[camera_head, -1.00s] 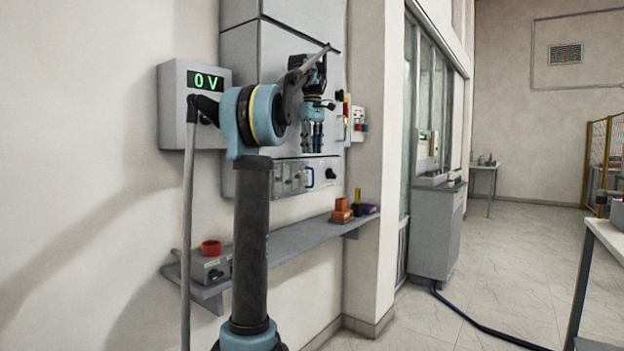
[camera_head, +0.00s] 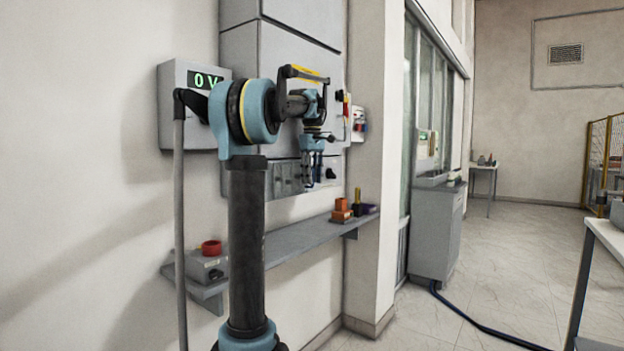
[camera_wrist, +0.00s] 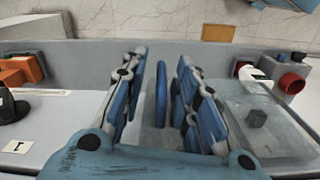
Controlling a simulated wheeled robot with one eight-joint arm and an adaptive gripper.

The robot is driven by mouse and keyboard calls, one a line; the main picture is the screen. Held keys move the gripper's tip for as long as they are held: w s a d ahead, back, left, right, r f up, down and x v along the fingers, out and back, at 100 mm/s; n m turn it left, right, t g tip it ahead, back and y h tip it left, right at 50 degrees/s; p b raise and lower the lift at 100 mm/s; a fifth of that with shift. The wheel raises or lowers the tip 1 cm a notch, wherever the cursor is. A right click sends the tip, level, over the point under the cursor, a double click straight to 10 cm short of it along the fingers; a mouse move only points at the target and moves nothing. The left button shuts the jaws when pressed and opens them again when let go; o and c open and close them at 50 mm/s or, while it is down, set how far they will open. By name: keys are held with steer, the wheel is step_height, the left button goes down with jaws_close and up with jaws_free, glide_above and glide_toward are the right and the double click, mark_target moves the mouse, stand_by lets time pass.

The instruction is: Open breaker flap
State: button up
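The breaker flap (camera_head: 284,178) is a clear cover on the low panel of the grey wall cabinet. It appears shut in the head view, and its clear pane (camera_wrist: 268,128) also shows at the right of the wrist view. A blue handle (camera_wrist: 161,92) stands at the flap's edge. My gripper (camera_head: 314,177) points down in front of the panel. In the wrist view my gripper (camera_wrist: 162,85) is open, with its fingers on both sides of the handle and visible gaps to it. The handle is hidden behind my fingers in the head view.
A black knob (camera_head: 331,174) sits right of the flap. Below runs a grey shelf (camera_head: 285,244) with orange blocks (camera_head: 341,210) and a box with a red button (camera_head: 211,248). A meter (camera_head: 207,80) reading 0 V hangs at the left.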

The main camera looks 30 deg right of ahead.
steer(key=shift+c, duration=0.3)
jaws_close()
